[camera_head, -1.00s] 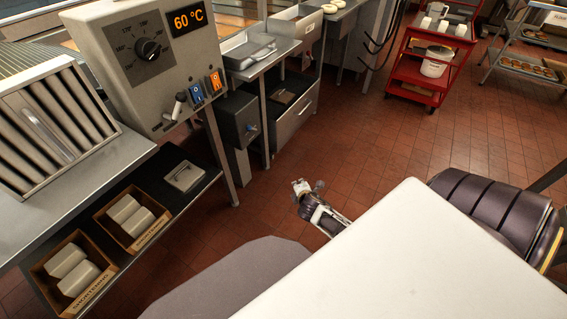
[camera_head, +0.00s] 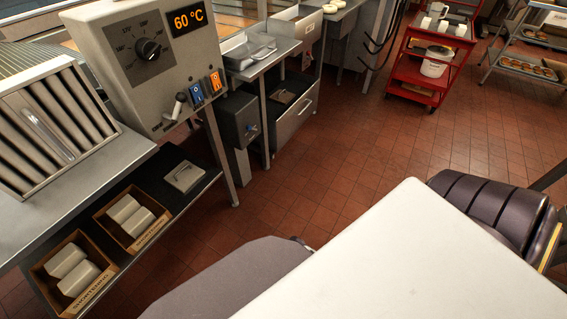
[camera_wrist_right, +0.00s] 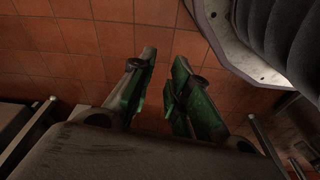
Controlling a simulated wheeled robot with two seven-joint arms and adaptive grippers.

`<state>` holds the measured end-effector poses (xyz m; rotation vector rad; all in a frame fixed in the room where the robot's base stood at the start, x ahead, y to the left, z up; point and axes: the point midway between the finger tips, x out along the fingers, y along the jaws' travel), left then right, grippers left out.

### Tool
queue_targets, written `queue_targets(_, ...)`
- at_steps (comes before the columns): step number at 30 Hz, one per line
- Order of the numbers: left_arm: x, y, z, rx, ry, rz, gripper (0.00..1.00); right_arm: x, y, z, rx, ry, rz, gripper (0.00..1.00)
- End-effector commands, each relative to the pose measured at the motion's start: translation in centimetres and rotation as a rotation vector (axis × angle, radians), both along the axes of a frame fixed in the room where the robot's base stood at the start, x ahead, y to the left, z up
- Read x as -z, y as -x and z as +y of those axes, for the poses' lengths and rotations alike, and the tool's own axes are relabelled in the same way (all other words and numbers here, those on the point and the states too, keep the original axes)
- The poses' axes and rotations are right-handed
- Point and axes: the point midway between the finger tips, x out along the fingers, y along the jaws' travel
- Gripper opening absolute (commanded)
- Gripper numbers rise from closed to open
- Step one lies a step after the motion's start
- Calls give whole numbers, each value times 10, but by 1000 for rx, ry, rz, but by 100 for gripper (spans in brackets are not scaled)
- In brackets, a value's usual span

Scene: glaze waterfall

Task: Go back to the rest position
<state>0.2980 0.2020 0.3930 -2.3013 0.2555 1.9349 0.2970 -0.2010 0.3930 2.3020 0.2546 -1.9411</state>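My right gripper (camera_wrist_right: 163,62) shows in the right wrist view, with its two green-padded fingers apart. Red floor tiles show through the gap between them, and it holds nothing. It hangs low over the floor, close to a pale rim and dark ribbed part of my own body. In the head view no gripper can be made out. My left gripper is not in view.
A fryer control box (camera_head: 150,65) reading 60 °C stands at the left, with a filter rack (camera_head: 45,130) beside it. Shortening boxes (camera_head: 132,218) lie on the lower shelf. A red cart (camera_head: 432,62) stands at the back right. The tiled floor (camera_head: 340,150) between is clear.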

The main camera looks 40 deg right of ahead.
Motion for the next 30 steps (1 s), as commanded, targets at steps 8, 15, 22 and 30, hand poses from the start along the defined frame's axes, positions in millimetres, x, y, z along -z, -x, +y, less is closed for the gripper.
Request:
queue_targets(8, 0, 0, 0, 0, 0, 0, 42, 0, 0, -1, -3, 2, -2, 19)
queue_targets(15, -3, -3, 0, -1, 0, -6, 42, -2, -2, -1, -2, 3, -5, 19)
queue_targets(22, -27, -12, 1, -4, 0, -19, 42, -27, -12, -2, 1, 3, -20, 19)
queue_targets(30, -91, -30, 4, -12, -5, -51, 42, -92, -31, -5, 9, 7, -53, 19)
